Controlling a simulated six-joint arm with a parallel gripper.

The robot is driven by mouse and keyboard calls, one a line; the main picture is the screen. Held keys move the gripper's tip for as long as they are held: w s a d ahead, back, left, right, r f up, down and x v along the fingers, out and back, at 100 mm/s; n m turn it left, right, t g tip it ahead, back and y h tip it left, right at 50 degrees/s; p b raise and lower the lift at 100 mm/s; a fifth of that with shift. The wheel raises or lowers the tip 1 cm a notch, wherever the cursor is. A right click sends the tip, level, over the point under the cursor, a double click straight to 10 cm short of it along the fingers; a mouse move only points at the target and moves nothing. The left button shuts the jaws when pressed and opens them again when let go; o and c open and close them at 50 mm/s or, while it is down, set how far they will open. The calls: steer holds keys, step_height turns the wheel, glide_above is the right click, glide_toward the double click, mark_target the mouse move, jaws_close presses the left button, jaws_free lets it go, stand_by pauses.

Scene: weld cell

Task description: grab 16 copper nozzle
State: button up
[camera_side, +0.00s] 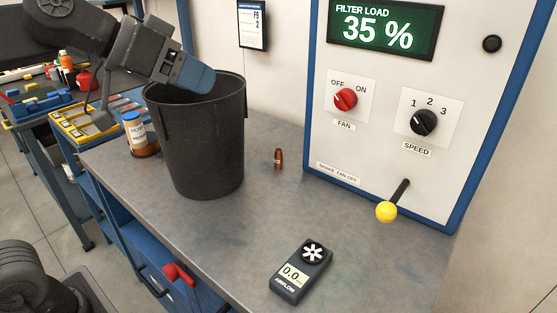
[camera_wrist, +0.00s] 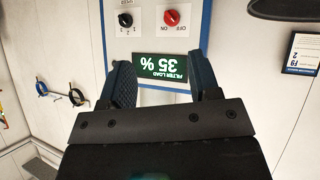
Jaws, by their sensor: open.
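A small copper nozzle (camera_side: 278,159) stands upright on the grey bench, right of the black bin and in front of the cabinet panel, in the side view. My gripper (camera_side: 198,78) is at upper left over the mouth of the bin, tilted down to the right, higher than the nozzle and apart from it. In the wrist view the two fingers of my gripper (camera_wrist: 162,78) are spread with nothing between them but the distant panel. The nozzle does not show in the wrist view. Any number on it is too small to read.
The tall black bin (camera_side: 205,150) stands between my arm and the nozzle. An airflow meter (camera_side: 301,272) lies at the front. A yellow-knobbed lever (camera_side: 387,211) sticks out from the cabinet (camera_side: 290,60). The bench around the nozzle is clear.

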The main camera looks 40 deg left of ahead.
steer(key=w+a+r+n+t+y, duration=0.2)
steer(key=w+a+r+n+t, duration=0.15)
steer(key=w+r, duration=0.5)
steer(key=w+a+r+n+t+y, duration=0.2)
steer(key=w+r+t, duration=0.2)
steer(key=w+r, duration=0.45)
steer(key=n+g+y, duration=0.6)
steer(key=g, duration=0.2)
glide_above(278, 153)
steer(key=s+a, duration=0.2)
steer(key=a, duration=0.1)
step_height(278, 153, down, 15)
steer(key=d+f+g+h, duration=0.1)
steer(key=f+g, duration=0.1)
steer(key=f, duration=0.7)
steer(key=d+f+m+g+h, duration=0.1)
steer(key=f+g, duration=0.1)
steer(key=f, duration=0.8)
steer(key=w+d+f+g+h, duration=0.1)
steer(key=f+g, duration=0.1)
steer(key=f, duration=0.8)
steer(key=shift+d+f+m, duration=0.2)
steer(key=shift+d+m, duration=0.15)
steer(key=shift+d, duration=0.05)
steer(key=shift+x, duration=3.15)
steer(key=shift+d, duration=0.1)
steer(key=shift+s, duration=0.1)
steer(key=shift+c, duration=0.5)
